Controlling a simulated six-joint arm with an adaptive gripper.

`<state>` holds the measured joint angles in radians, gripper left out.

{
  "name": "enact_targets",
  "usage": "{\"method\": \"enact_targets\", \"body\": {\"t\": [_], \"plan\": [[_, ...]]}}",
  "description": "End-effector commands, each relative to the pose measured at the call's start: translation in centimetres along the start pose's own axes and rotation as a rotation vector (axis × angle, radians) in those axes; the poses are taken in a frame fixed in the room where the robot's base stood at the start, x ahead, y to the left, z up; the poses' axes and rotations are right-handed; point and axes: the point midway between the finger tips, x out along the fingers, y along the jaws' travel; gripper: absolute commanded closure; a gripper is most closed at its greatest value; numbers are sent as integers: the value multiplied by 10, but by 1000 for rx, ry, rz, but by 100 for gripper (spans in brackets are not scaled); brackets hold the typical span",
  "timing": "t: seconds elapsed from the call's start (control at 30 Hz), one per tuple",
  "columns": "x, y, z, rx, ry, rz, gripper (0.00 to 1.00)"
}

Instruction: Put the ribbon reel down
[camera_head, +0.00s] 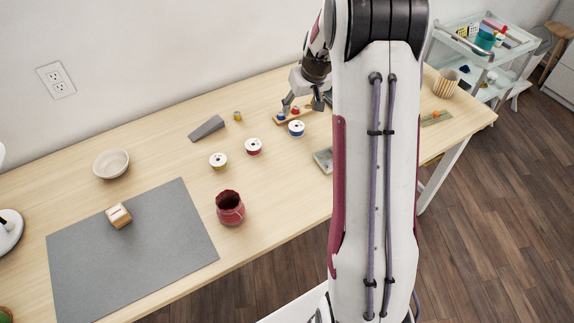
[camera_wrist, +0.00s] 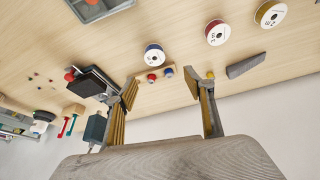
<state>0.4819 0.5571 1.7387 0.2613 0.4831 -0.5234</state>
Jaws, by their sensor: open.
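Three ribbon reels lie flat on the wooden table: a blue one (camera_head: 296,128), a red one (camera_head: 253,146) and a yellow one (camera_head: 219,161). The wrist view shows the blue reel (camera_wrist: 154,56), the red reel (camera_wrist: 216,33) and the yellow reel (camera_wrist: 271,14). The frames do not show which one the task names. My gripper (camera_head: 301,105) is open, behind the blue reel and near a small wooden board with blue and red pieces (camera_wrist: 152,78). In the wrist view my gripper (camera_wrist: 163,82) has nothing between its fingers. My arm hides part of the table.
A grey wedge (camera_head: 207,128) and a small yellow piece (camera_head: 238,116) lie near the reels. A red pot (camera_head: 230,208), a grey mat (camera_head: 130,260) and a pale bowl (camera_head: 111,164) are to the left. A striped cup (camera_head: 446,83) stands at the right. The wall closes the back.

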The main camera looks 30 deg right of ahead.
Motion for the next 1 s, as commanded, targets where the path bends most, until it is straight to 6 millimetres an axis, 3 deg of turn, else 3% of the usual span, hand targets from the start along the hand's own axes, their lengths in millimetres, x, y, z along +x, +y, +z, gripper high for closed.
{"method": "enact_targets", "body": {"t": [0.47, 1.0], "plan": [[-103, -73, 14, -47, 24, -24, 47], [-206, -143, 74, -93, 44, -47, 47]]}}
